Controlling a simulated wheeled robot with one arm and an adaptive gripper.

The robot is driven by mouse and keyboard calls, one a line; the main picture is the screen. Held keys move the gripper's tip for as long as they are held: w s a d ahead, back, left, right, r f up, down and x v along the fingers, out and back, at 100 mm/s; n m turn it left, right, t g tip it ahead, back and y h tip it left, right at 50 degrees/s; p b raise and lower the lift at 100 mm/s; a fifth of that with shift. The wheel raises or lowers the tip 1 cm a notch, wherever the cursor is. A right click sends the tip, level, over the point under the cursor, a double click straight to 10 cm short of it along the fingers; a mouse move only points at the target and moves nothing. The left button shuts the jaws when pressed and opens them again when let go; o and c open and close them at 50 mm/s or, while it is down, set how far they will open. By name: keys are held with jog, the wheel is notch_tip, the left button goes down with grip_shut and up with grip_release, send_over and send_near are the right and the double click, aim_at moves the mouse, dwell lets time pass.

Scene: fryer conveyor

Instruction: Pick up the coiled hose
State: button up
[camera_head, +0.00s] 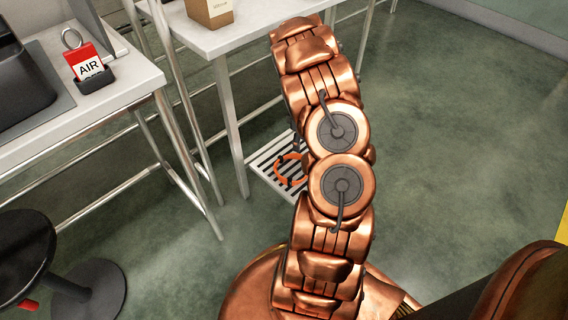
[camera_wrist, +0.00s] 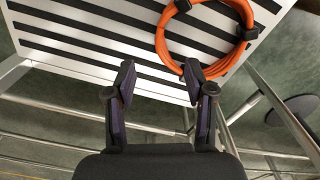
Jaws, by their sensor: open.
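The coiled hose (camera_head: 291,168) is an orange ring with dark ties. In the head view it lies on a white slatted panel (camera_head: 268,160) with dark slots, low down by the table legs, and my copper arm hides part of it. In the wrist view the orange hose (camera_wrist: 163,40) shows at the top right on the slatted panel (camera_wrist: 60,72). My gripper (camera_wrist: 158,80) is open and empty, with its two dark fingers apart. The right fingertip appears against the lower edge of the coil; I cannot tell whether they touch. In the head view my gripper is hidden behind my arm.
A metal table (camera_head: 205,38) with a cardboard box (camera_head: 209,12) stands beyond the panel. Another table (camera_head: 128,84) at left holds a red AIR tag (camera_head: 87,64). A black stool (camera_head: 28,250) stands lower left. The green floor (camera_head: 450,150) at right is clear.

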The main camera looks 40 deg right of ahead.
aim_at(298, 156)
notch_tip(298, 156, down, 3)
jog(key=shift+a+f+b, duration=0.1)
jog(key=shift+b, duration=0.4)
jog(key=shift+a+f+b, duration=0.1)
jog(key=shift+f+b, duration=0.85)
jog(key=shift+f, duration=1.35)
grip_shut()
